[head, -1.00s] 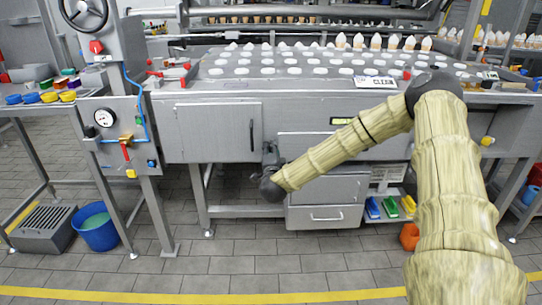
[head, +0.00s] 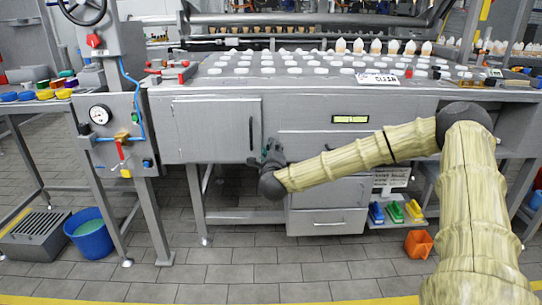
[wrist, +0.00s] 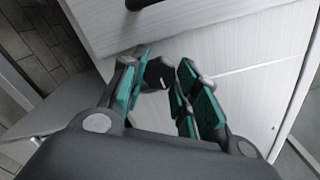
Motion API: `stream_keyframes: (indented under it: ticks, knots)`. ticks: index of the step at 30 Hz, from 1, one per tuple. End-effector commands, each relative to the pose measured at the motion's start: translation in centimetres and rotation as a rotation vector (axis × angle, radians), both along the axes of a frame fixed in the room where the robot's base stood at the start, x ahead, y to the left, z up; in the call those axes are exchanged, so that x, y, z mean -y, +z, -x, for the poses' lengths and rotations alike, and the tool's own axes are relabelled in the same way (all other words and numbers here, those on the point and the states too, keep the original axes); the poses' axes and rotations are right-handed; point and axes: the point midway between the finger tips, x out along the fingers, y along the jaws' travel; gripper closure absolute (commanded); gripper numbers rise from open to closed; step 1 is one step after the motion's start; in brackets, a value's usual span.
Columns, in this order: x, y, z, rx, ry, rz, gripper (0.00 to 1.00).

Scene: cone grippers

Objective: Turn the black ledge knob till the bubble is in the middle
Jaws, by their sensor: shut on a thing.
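A small black knob (wrist: 158,73) with a pale mark sits between the finger pads of my gripper (wrist: 163,62) in the wrist view. The gripper is shut on it, with green pads on both sides. In the head view my gripper (head: 270,154) is at the machine front, just right of the door handle, and the knob is hidden there. A small yellow-green vial window (head: 349,119) is on the front panel, up and right of the gripper. The bubble in it is too small to make out.
The grey door (head: 215,130) with a dark handle (head: 251,133) is left of my gripper. A drawer (head: 327,222) is below right. Floor in front is clear.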

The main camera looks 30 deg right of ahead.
Motion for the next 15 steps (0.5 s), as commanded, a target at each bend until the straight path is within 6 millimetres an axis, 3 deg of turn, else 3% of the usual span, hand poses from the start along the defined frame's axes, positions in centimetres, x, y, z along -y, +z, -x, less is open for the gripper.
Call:
stream_keyframes:
  ticks: [15]
  knots:
    - [0.16,-0.31,0.11,0.042,-0.003,-0.076,0.93]
